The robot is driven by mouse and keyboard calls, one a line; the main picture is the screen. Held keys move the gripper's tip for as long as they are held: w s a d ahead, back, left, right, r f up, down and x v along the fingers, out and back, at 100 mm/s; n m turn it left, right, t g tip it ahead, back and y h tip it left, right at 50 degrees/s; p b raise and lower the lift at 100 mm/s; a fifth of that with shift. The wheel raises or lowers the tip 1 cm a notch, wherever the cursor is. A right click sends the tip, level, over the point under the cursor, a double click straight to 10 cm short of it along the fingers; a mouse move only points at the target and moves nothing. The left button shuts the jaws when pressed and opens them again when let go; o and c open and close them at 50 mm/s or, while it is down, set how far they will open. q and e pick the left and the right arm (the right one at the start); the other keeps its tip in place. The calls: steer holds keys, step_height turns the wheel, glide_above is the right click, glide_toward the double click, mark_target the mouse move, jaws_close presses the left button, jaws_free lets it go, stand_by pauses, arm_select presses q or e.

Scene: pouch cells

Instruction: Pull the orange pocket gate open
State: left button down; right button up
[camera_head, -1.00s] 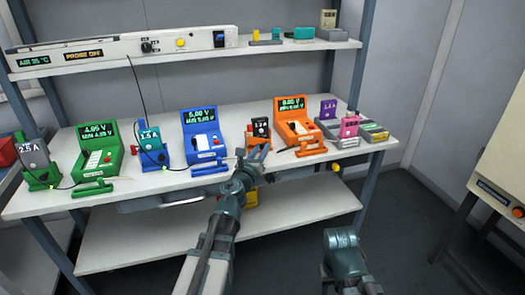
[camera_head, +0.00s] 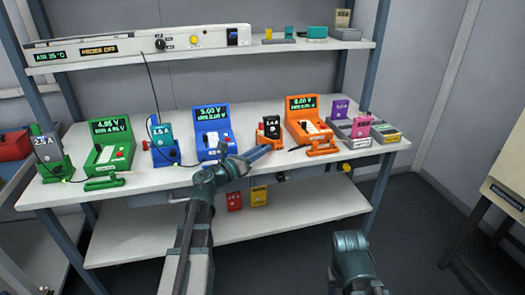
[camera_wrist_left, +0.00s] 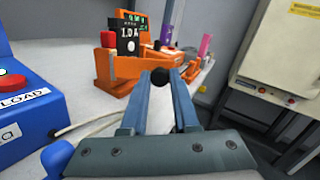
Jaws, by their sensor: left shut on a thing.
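The orange station (camera_head: 303,120) stands on the bench right of centre, with a small orange pocket (camera_head: 270,141) at its left holding a black card (camera_head: 271,127). In the left wrist view an orange part (camera_wrist_left: 125,80) of the pocket reaches toward my fingers. My left gripper (camera_head: 264,152) points right, in front of the pocket. Its blue-grey fingers are shut on a round black knob (camera_wrist_left: 186,84). The fingers hide where the knob joins the orange part, so I cannot tell how far the gate stands open. My right gripper is out of view.
The orange handle bar (camera_head: 322,149) lies to the right of the pocket. Floor in front is free.

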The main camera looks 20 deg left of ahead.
arm_select(q)
steer(key=shift+w+a+r, duration=0.1)
steer(key=shift+a, duration=0.1)
steer(key=c, duration=0.7)
jaws_free()
steer(key=shift+o, duration=0.2)
steer(key=shift+d, duration=0.1)
steer(key=b+v, duration=0.1)
steer(key=v, duration=1.3)
steer(key=shift+d, duration=0.1)
